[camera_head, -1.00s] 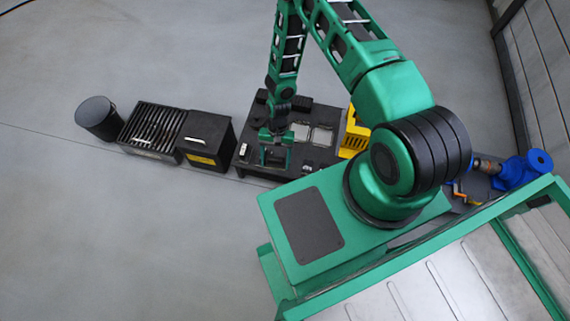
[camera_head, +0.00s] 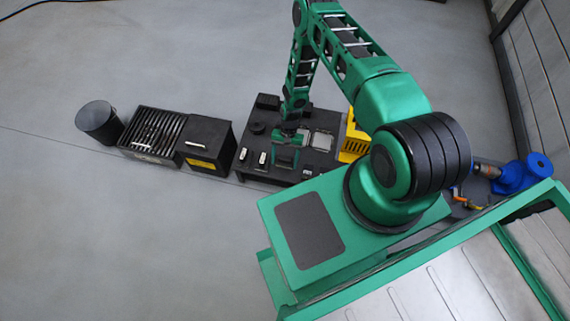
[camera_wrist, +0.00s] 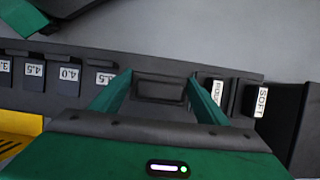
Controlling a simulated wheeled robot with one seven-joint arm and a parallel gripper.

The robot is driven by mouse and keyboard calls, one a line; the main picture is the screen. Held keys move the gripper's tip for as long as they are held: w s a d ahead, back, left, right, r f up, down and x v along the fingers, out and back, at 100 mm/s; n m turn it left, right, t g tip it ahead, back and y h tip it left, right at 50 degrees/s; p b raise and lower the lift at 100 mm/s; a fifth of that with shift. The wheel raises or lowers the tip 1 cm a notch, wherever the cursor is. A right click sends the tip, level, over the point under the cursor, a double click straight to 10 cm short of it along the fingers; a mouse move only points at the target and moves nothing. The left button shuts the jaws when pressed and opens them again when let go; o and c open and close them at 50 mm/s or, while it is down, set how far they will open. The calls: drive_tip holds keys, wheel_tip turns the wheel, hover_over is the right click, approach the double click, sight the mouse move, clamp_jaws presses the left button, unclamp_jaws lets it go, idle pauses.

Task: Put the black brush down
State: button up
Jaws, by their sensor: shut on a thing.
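My gripper (camera_head: 286,158) is over the front part of a black bench (camera_head: 252,130), pointing down. In the wrist view, the two green fingers of my gripper (camera_wrist: 158,84) are shut on a dark block, which I take to be the black brush (camera_wrist: 160,90). Its bristles and underside are hidden, and I cannot tell whether it touches the bench. In the head view the brush is not clearly made out. Beside it in the wrist view are dark blocks with white labels, one reading SOFT (camera_wrist: 261,101).
More labelled blocks, such as one marked 4.0 (camera_wrist: 69,74), line the bench edge. Yellow bin (camera_head: 355,137) stands right of the bench. A black box (camera_head: 207,142), slatted crate (camera_head: 152,133) and dark cylinder (camera_head: 98,122) stand left. The floor beyond is clear.

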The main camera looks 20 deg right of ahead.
sight(285, 164)
drive_tip(key=shift+w+d+f, duration=0.1)
drive_tip(key=shift+f, duration=1.95)
drive_tip(key=shift+f, duration=0.1)
drive_tip(key=o, duration=1.2)
